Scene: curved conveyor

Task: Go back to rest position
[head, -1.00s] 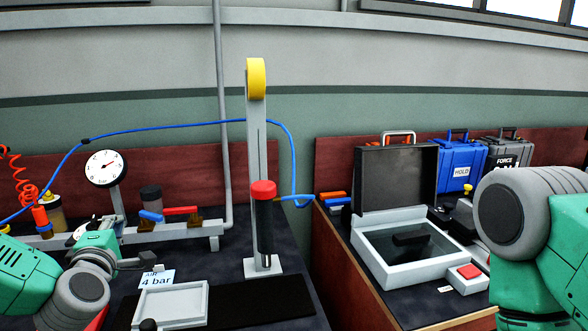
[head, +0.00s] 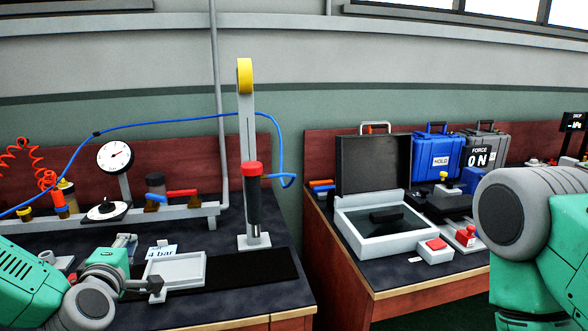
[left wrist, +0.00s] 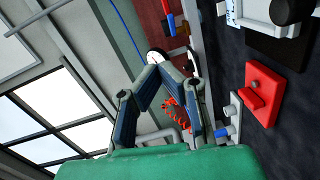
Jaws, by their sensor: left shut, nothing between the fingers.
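My left gripper (head: 153,287) is at the lower left of the head view, at the end of my green and grey arm, in front of the white tray (head: 176,270). Its fingers show in the left wrist view (left wrist: 157,72), where their tips meet with nothing between them. I cannot tell from the head view how far it is from the tray. My right arm (head: 515,215) fills the right edge of the head view. Its gripper is out of view.
A post with a yellow top (head: 245,76) and a red-capped cylinder (head: 253,205) stands behind the tray. A gauge (head: 115,157) stands to its left. An open case (head: 374,165) and a red button box (head: 436,250) sit on the right bench. A gap separates the benches.

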